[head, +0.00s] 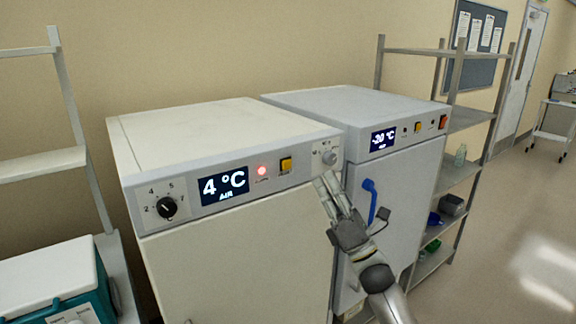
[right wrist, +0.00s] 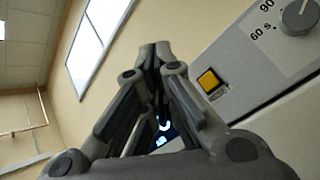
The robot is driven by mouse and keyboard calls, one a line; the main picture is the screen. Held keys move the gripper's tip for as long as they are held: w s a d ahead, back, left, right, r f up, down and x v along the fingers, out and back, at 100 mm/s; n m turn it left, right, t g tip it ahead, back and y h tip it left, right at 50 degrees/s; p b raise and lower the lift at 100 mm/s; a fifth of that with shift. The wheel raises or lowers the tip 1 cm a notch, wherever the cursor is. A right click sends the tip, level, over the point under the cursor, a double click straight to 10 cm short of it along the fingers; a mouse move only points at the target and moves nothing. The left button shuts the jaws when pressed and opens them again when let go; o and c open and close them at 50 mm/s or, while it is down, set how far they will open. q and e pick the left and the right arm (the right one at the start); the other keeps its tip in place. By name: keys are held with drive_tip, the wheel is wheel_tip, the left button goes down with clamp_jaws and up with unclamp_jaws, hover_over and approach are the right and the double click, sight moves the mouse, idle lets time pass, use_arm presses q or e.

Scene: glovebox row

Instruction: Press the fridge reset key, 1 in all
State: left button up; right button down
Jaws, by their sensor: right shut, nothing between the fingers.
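The near fridge (head: 235,220) is a white cabinet whose display (head: 224,186) reads 4 °C AIR. A red lamp (head: 262,171) glows beside the display. A square yellow key (head: 286,165) sits to the right of the lamp; it also shows in the right wrist view, where the yellow key (right wrist: 209,80) is right of the fingers. My right gripper (head: 328,180) is shut and empty, in front of the panel's right end, below the grey knob there. In the right wrist view its fingertips (right wrist: 157,50) meet. The key's small label is too blurred to read. My left gripper is out of view.
A second cabinet (head: 400,165) showing -20 °C, with its own yellow key (head: 418,127) and a blue handle (head: 369,200), stands to the right. A black dial (head: 167,207) and a grey knob (head: 329,157) flank the near panel. Shelves (head: 470,118) stand far right.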

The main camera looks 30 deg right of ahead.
sight(287, 165)
drive_tip(key=w+b, duration=0.3)
drive_tip(key=w, duration=0.6)
drive_tip(key=shift+a, duration=0.3)
idle(1.1)
drive_tip(key=shift+w+b, duration=0.4)
drive_tip(key=shift+b, duration=0.1)
drive_tip(key=shift+w+a+b, duration=0.1)
drive_tip(key=shift+w+b, duration=0.3)
drive_tip(key=shift+b, duration=0.05)
idle(0.6)
drive_tip(key=shift+s, duration=0.9)
